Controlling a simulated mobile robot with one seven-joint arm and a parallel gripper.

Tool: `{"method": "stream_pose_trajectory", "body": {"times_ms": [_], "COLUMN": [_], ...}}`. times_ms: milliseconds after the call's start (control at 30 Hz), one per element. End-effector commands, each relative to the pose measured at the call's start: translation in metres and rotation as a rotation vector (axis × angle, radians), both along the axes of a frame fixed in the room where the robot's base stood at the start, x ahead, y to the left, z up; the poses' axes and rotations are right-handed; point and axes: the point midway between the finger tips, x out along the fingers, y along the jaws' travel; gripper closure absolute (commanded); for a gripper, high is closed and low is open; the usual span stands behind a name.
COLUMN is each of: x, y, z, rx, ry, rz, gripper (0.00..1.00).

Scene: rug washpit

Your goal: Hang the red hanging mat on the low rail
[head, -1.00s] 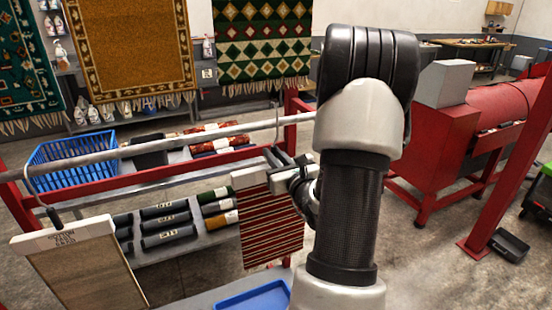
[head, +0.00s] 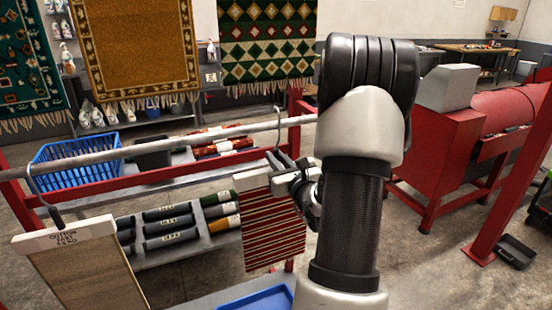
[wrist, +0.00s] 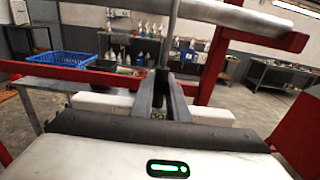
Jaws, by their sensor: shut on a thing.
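The red hanging mat (head: 273,238), with pale stripes and a white header bar, hangs upright below my gripper (head: 280,166). My gripper is shut on the mat's hanger at the base of its metal hook (head: 278,125). In the wrist view the hook stem (wrist: 173,35) rises from between the fingers (wrist: 162,98), with the white header bar (wrist: 92,101) behind them. The low rail (head: 205,137) is a grey bar that runs across behind the hook. The hook's upper part overlaps the rail in both views; I cannot tell whether it rests on it.
A beige mat (head: 88,275) hangs from the same rail at the left. A red frame bar (head: 150,184) runs below the rail. Behind are a blue basket (head: 75,165) and a shelf of rolled rugs (head: 170,225). A red machine (head: 440,150) stands at the right.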

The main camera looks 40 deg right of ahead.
Motion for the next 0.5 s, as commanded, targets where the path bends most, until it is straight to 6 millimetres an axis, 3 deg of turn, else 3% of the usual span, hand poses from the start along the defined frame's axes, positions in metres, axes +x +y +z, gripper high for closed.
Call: {"method": "stream_pose_trajectory", "body": {"times_ms": [500], "x": [0.000], "y": [0.000], "z": [-0.022], "rx": [-0.002], "ry": [-0.003], "rz": [0.000], "gripper": [1.00]}}
